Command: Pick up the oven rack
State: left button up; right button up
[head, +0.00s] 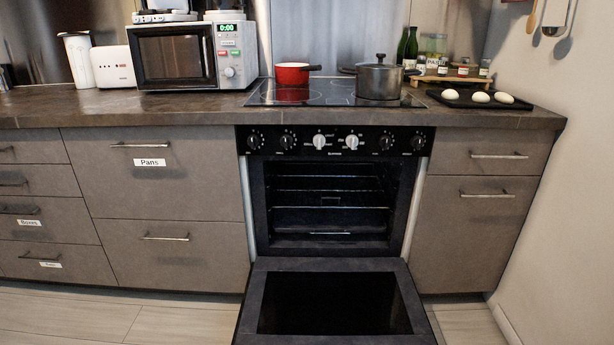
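The oven is built into the counter in the middle of the head view, and its door (334,302) is folded down flat toward me. Inside the dark oven cavity are thin horizontal wire lines of an oven rack (328,191) in the upper part. Lower down, a further level (330,226) with a light front edge shows near the cavity floor. The depth of the cavity is too dark to make out well. Neither of my grippers shows in this view.
The open door takes up the floor space before the oven. A red pan (292,74) and a dark pot (380,80) stand on the cooktop. A black tray (460,98) with white round pieces lies to the right. A microwave (194,56) stands left. Drawers flank the oven, closed.

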aim_at(326, 194)
jog(key=z, duration=0.6)
jog(key=i, duration=1)
jog(key=z, duration=0.9)
